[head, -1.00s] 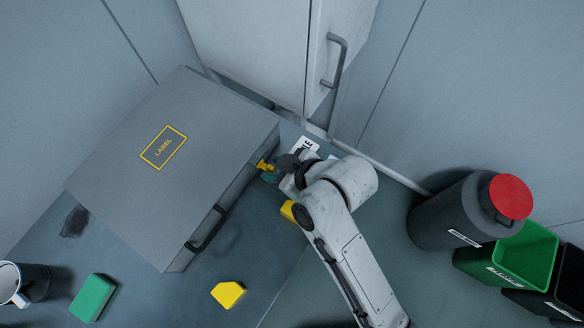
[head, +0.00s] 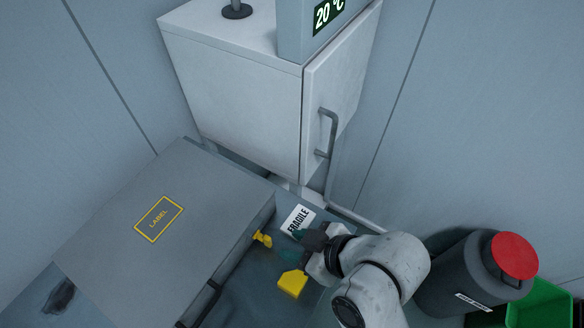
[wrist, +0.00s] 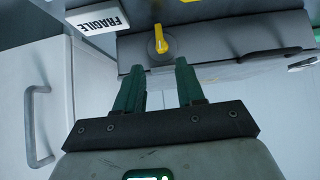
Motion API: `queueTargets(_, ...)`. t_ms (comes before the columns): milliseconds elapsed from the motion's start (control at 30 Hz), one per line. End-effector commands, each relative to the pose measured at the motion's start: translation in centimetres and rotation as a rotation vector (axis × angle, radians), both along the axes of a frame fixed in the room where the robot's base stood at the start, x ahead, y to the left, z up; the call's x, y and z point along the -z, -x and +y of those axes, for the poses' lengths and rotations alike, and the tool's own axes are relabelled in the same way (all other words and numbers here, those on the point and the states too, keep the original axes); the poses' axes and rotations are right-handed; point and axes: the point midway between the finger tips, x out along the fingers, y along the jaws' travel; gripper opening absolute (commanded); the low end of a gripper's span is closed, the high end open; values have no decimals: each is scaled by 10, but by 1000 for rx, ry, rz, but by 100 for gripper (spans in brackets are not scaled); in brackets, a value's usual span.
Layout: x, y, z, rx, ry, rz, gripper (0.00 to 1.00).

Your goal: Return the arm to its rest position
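My arm reaches in from the lower right of the head view. My gripper (head: 289,246) is over the bench, to the right of the grey case and its yellow turn knob (head: 262,238). In the wrist view the two green fingers of my gripper (wrist: 159,68) stand apart with nothing between them. The yellow knob (wrist: 161,40) shows just beyond the fingertips, and I see a gap between it and the fingers in the head view.
A grey case (head: 105,240) with a dark handle stands on the bench. A white cabinet (head: 240,95), a FRAGILE label (head: 298,220) and a yellow block (head: 292,284) are near the gripper. A red-lidded dark bin (head: 455,285) and green bin (head: 545,305) stand right.

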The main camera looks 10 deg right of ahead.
Motion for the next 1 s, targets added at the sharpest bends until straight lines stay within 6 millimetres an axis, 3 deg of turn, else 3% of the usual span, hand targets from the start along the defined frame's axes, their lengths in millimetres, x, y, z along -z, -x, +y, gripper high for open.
queueTargets(200, 0, 0, 0, 0, 0, 0, 38)
queueTargets(267, 5, 1, -8, 25, 11, 20, 38)
queueTargets(367, 24, 10, -43, 130, 52, 102, 38)
queueTargets(467, 49, 30, -93, 299, 114, 227, 38)
queueTargets(600, 79, 74, -163, 563, 198, 416, 38)
queueTargets(700, 91, 108, -198, 725, 245, 528, 38)
queueTargets(833, 99, 139, -225, 869, 284, 620, 38)
queueTargets(1000, 101, 153, -235, 929, 301, 658, 38)
